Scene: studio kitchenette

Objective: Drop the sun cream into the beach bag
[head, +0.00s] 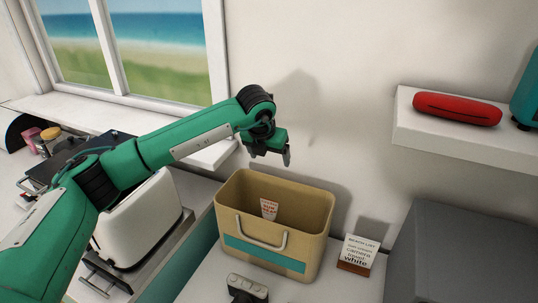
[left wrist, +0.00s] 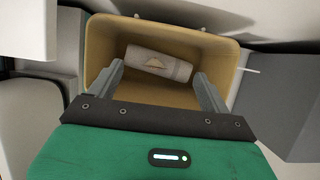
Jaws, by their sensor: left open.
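The beach bag (head: 232,215) is a tan open-topped bin with a teal band and a pale handle, upright on the counter. A whitish item with red lettering (head: 269,209), apparently the sun cream, is inside it, partly hidden by the front wall. In the left wrist view a pale cylindrical item (left wrist: 172,66) lies inside the bag (left wrist: 97,45), probably the same one. My left gripper (head: 270,153) is above the bag's back rim, open, fingers pointing down; in the wrist view its fingers (left wrist: 163,88) are apart with nothing held. My right gripper is out of view.
A small card headed as a beach list (head: 358,250) stands right of the bag. A grey and black object (head: 247,289) sits in front. A grey box (head: 465,250) is at right. A shelf (head: 470,140) holds a red case (head: 457,108). A white toaster-like appliance (head: 140,220) stands left.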

